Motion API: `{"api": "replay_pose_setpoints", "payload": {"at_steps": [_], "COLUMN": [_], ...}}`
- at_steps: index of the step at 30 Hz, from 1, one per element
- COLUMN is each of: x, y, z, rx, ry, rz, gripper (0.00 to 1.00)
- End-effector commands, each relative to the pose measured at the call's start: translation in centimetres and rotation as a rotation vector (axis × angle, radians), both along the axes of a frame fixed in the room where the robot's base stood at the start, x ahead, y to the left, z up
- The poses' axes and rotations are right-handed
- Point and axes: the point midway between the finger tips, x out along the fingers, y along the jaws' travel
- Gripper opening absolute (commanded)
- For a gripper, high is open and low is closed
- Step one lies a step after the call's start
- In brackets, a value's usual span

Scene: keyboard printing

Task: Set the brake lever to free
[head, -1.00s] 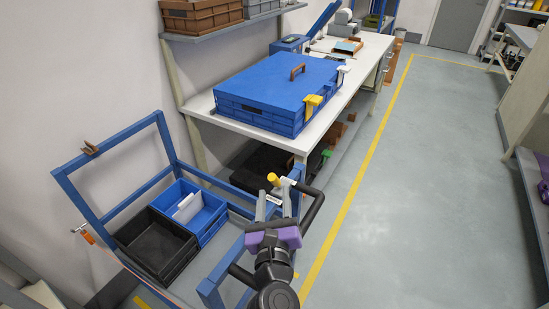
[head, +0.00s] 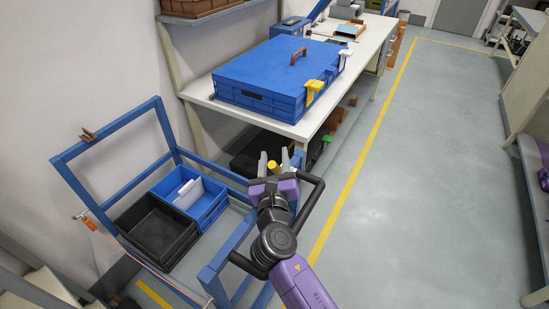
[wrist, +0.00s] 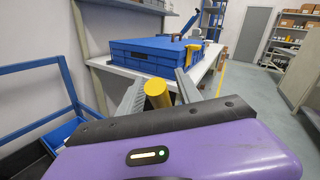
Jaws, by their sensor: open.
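The brake lever's yellow knob (head: 272,165) stands at the blue cart's handle end, and in the wrist view the yellow knob (wrist: 157,95) shows between my fingers. My gripper (head: 273,166) is open, with one finger on either side of the knob. In the wrist view my gripper (wrist: 158,97) shows gaps beside the knob, though I cannot tell whether either finger touches it. The lever's lower part and any free or locked marking are hidden behind my gripper.
The blue cart frame (head: 110,136) holds a blue bin (head: 211,207) and a black bin (head: 152,233). A black handle loop (head: 311,205) is beside my wrist. A workbench (head: 208,97) bears a large blue crate (head: 262,75). The floor at right is clear.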

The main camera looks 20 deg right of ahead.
Motion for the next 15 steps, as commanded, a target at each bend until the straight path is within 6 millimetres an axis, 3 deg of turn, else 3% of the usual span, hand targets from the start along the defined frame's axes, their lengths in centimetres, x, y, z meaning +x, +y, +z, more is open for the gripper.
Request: {"api": "replay_pose_setpoints", "payload": {"at_steps": [3, 9, 15], "x": [-0.02, -0.04, -0.05], "y": [-0.02, -0.01, 0.00], "z": [0.00, 0.00, 0.00], "rx": [0.000, 0.000, 0.000], "ry": [0.000, 0.000, 0.000], "rz": [0.000, -0.001, 0.000], "gripper": [0.40, 0.00, 0.00]}}
